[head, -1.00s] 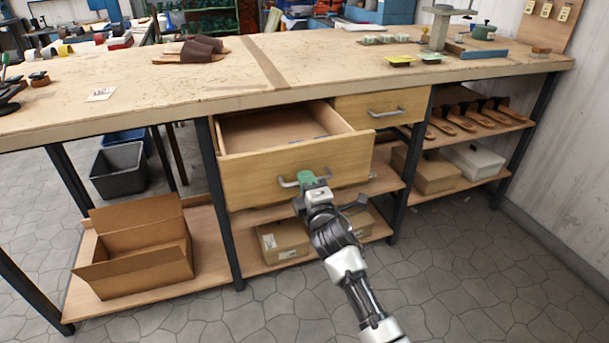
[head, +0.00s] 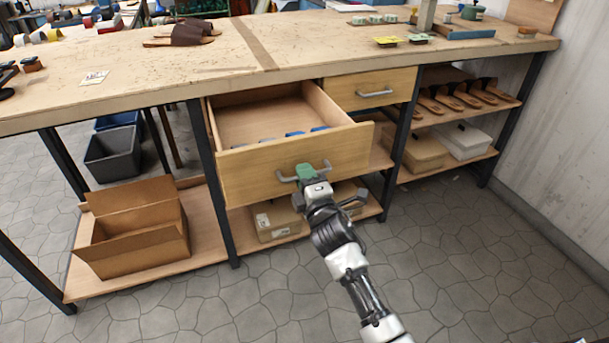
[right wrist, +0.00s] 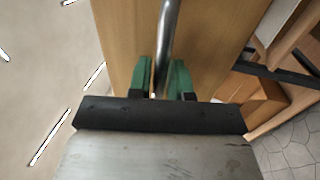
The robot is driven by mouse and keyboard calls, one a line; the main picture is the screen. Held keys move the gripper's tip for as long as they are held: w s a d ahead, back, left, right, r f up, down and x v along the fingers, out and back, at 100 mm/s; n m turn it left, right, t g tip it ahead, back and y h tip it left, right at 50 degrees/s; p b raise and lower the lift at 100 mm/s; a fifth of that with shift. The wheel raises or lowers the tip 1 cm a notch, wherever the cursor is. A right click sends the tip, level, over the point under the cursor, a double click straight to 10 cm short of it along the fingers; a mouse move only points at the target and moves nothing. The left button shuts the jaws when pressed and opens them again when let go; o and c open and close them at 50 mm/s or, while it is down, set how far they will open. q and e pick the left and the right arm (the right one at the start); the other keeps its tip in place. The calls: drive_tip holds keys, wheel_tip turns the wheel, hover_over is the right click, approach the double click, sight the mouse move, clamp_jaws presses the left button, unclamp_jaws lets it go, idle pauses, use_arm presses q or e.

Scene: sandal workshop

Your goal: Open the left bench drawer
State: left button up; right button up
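The left bench drawer (head: 240,172) is pulled well out from under the bench top, and its inside shows from above. Several blue items (head: 295,134) lie in it behind the front panel. My right gripper (head: 307,172) is at the drawer's grey bar handle (head: 327,166). In the right wrist view its green fingers (right wrist: 162,78) are closed on either side of the handle bar (right wrist: 168,35), in front of the wooden drawer front (right wrist: 130,35). My left gripper is not in view.
The right drawer (head: 345,92) is shut. Below stand an open cardboard box (head: 130,245) on the low shelf (head: 208,240) and closed boxes (head: 275,222). Sandals (head: 178,33) lie on the bench top (head: 110,60). The stone floor (head: 460,270) in front is clear.

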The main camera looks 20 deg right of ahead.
drive_tip(key=shift+o, duration=1.2)
drive_tip(key=s+f, duration=0.2)
drive_tip(key=s, duration=0.8)
drive_tip(key=shift+s+d, duration=0.2)
drive_tip(key=shift+s, duration=0.1)
